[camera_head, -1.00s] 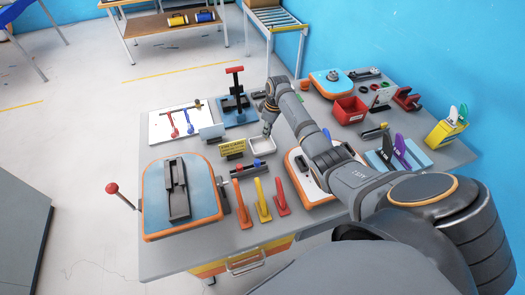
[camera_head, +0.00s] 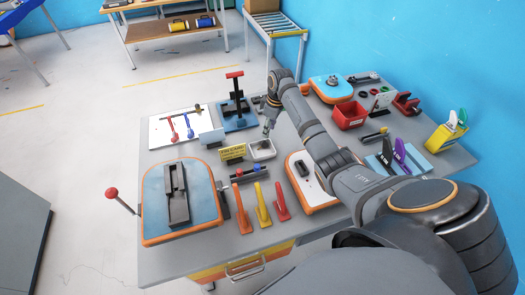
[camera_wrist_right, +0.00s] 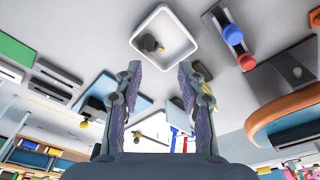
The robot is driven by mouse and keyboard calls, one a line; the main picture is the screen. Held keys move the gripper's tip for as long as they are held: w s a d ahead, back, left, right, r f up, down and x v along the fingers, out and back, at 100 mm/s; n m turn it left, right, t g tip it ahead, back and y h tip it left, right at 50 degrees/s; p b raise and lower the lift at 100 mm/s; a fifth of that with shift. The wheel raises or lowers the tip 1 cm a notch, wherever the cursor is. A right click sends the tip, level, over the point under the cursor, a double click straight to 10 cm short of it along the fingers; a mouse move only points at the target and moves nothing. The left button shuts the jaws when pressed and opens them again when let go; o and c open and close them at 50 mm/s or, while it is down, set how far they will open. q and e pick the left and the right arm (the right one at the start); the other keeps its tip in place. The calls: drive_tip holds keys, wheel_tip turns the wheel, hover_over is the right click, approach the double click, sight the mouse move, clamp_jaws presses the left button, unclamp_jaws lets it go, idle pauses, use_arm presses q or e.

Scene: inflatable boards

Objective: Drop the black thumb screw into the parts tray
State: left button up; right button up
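The white parts tray (camera_head: 262,155) sits near the middle of the table, beside a yellow sign. The black thumb screw (camera_wrist_right: 149,43) lies inside the tray (camera_wrist_right: 175,28) in the right wrist view, touching its floor near one side. In the head view, the screw is a small dark spot in the tray. My right gripper (camera_head: 266,132) is just above the tray's far edge. In the right wrist view, its fingers (camera_wrist_right: 157,95) are wide apart with nothing between them. My left gripper is not in view.
The yellow sign (camera_head: 232,152) stands left of the tray. Red, yellow and orange handles (camera_head: 262,206) stand in front. A red bin (camera_head: 350,114) is to the right. A white board (camera_head: 174,126) with tools lies at the left back.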

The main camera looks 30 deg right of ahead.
wheel_tip(320, 180, up, 8)
drive_tip(key=s, duration=0.1)
drive_tip(key=shift+d+f, duration=0.2)
drive_tip(key=shift+d, duration=0.1)
drive_tip(key=shift+s+f, duration=0.1)
drive_tip(key=shift+f, duration=0.05)
